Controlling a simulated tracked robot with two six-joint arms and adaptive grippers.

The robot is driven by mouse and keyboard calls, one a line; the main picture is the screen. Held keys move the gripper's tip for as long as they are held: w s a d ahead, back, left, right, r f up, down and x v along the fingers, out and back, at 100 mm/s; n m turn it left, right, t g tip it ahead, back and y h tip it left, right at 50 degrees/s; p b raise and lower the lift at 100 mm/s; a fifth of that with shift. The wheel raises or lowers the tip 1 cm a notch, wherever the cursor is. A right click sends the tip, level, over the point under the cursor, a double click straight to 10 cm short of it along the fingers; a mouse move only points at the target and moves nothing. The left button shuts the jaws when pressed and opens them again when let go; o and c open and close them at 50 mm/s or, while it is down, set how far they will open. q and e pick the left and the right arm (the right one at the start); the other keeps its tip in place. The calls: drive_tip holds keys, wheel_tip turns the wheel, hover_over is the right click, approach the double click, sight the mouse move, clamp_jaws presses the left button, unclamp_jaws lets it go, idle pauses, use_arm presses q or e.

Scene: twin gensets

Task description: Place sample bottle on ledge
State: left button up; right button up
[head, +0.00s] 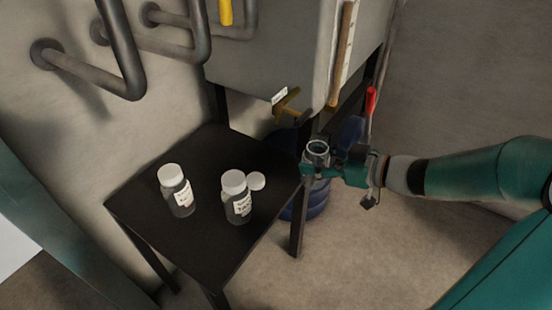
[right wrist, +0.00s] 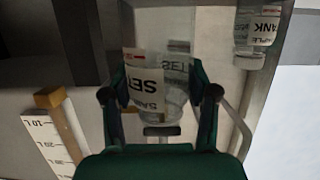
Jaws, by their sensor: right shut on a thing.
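My right gripper (head: 322,168) is shut on a clear, open-topped sample bottle (head: 317,152). The bottle is held roughly upright in the air, just off the right edge of a dark ledge-like table (head: 150,207). In the right wrist view, the held bottle (right wrist: 150,88) sits between the two fingers, its white label partly readable as "SET". Two labelled bottles with white caps, a left one (head: 177,191) and a right one (head: 236,198), stand upright on the table. A loose white cap (head: 257,181) lies beside the right one. My left gripper is not in view.
A grey tank (head: 275,55) stands above the table's back edge, with a brass valve (head: 290,108) and a gauge scale (head: 346,45). A blue ribbed container (head: 313,203) stands on the floor behind the table leg. The table's front part is clear.

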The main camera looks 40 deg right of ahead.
drive_tip(key=b+x, duration=0.1)
drive_tip(key=x, duration=0.2)
drive_tip(key=b+x, duration=0.2)
drive_tip(key=x, duration=0.2)
drive_tip(key=b+x, duration=0.2)
drive_tip(key=x, duration=0.1)
drive_tip(key=shift+w+f, duration=0.3)
drive_tip(key=shift+f, duration=0.1)
drive_tip(key=shift+r, duration=0.1)
drive_tip(key=o, duration=1.1)
drive_tip(key=shift+o, duration=0.2)
